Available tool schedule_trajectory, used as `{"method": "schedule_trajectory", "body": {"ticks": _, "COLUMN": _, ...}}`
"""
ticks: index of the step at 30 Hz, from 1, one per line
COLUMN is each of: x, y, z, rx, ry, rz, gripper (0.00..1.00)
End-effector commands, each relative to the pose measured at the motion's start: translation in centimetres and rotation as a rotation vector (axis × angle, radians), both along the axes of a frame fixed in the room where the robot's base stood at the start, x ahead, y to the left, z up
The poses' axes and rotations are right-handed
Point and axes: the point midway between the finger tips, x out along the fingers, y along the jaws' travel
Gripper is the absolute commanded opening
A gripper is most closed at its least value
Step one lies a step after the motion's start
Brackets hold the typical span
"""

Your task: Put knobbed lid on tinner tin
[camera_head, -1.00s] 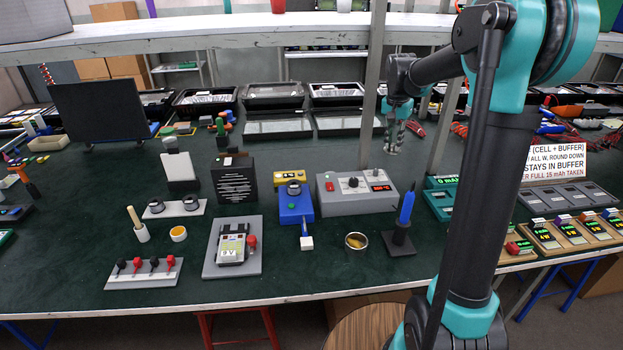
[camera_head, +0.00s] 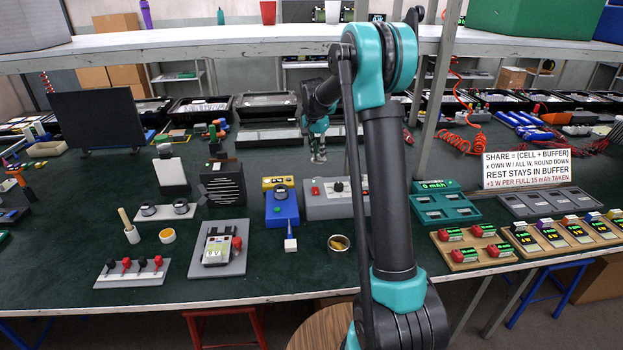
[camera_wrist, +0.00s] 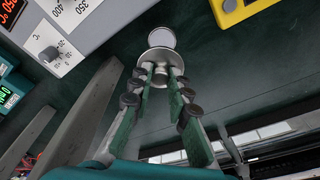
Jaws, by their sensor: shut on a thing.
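My gripper (camera_head: 318,157) hangs over the back of the bench, behind the grey control box. In the wrist view its fingers (camera_wrist: 160,76) are shut on a small silver round piece, which looks like the knobbed lid (camera_wrist: 160,57). A paler grey disc (camera_wrist: 162,38) shows just beyond it; I cannot tell whether it is part of the lid. The tinner tin (camera_head: 339,244) is a small round open tin with golden content. It stands at the front of the bench, left of my arm, well apart from the gripper.
A small white-headed tool (camera_head: 290,243) is left of the tin. My arm hides part of the bench right of the tin.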

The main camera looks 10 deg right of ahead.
Motion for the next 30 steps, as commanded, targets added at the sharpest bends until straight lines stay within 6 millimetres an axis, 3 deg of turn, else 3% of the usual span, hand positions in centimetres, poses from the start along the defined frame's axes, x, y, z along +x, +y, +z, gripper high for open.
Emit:
{"method": "schedule_trajectory", "body": {"ticks": 6, "x": 0.0, "y": 0.0, "z": -3.9, "rx": 0.000, "ry": 0.000, "rz": 0.000, "gripper": 0.00}}
{"method": "schedule_trajectory", "body": {"ticks": 14, "x": 0.0, "y": 0.0, "z": -5.9, "rx": 0.000, "ry": 0.000, "rz": 0.000, "gripper": 0.00}}
{"method": "schedule_trajectory", "body": {"ticks": 20, "x": 0.0, "y": 0.0, "z": -8.5, "rx": 0.000, "ry": 0.000, "rz": 0.001, "gripper": 0.00}}
{"method": "schedule_trajectory", "body": {"ticks": 30, "x": 0.0, "y": 0.0, "z": -8.9, "rx": 0.000, "ry": 0.000, "rz": 0.001, "gripper": 0.00}}
